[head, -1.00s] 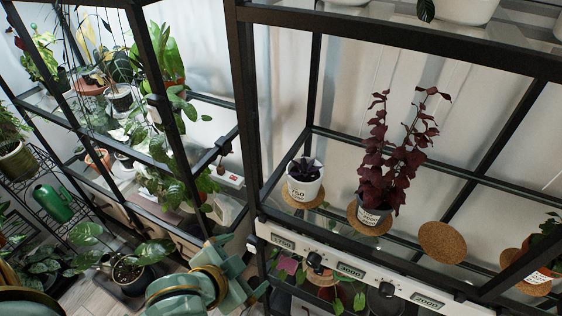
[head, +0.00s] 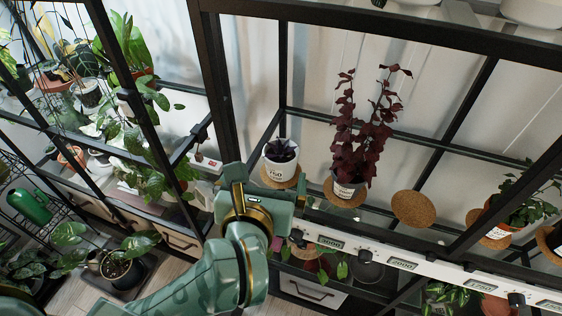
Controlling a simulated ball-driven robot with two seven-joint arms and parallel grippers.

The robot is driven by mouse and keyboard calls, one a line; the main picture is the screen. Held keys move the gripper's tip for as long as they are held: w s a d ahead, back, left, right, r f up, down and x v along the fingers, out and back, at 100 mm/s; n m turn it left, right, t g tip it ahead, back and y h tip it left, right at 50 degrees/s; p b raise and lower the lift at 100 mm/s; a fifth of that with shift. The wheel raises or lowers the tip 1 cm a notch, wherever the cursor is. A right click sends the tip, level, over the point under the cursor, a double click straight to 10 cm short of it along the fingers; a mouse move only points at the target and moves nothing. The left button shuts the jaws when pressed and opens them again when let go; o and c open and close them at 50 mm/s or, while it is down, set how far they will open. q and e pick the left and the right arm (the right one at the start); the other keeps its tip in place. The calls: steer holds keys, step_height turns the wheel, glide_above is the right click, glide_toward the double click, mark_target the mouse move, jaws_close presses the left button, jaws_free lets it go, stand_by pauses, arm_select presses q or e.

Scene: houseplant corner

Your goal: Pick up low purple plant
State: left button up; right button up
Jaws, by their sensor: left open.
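The low purple plant (head: 284,148) has small dark leaves and stands upright in a white pot (head: 280,171) marked 750. The pot rests on a round cork mat (head: 287,183) at the left end of the glass shelf. My left gripper (head: 266,187) is open, just below and in front of the pot in the picture. It overlaps the mat's lower left edge in the picture. I see nothing between its fingers, and the pot looks apart from them. My right gripper is out of view.
A tall dark red plant (head: 364,135) stands close to the right on its own mat. Further right are an empty cork mat (head: 413,209) and a green potted plant (head: 518,205). A black post (head: 217,90) rises at left, and a white control strip (head: 400,262) runs along the shelf front.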

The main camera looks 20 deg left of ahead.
arm_select(q)
step_height(320, 180, down, 2)
steer(key=w, duration=0.1)
steer(key=g+b, duration=0.1)
steer(key=b, duration=0.2)
glide_toward(283, 147)
steer(key=shift+x, duration=0.75)
steer(key=b+x, duration=0.2)
steer(key=x, duration=0.3)
steer(key=shift+a+f, duration=0.1)
steer(key=shift+f, duration=0.15)
steer(key=shift+w, duration=0.3)
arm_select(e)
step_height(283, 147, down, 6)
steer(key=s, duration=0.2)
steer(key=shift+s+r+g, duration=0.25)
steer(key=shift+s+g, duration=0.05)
arm_select(q)
steer(key=shift+r+h, duration=0.1)
steer(key=shift+h, duration=0.2)
steer(key=c, duration=1.3)
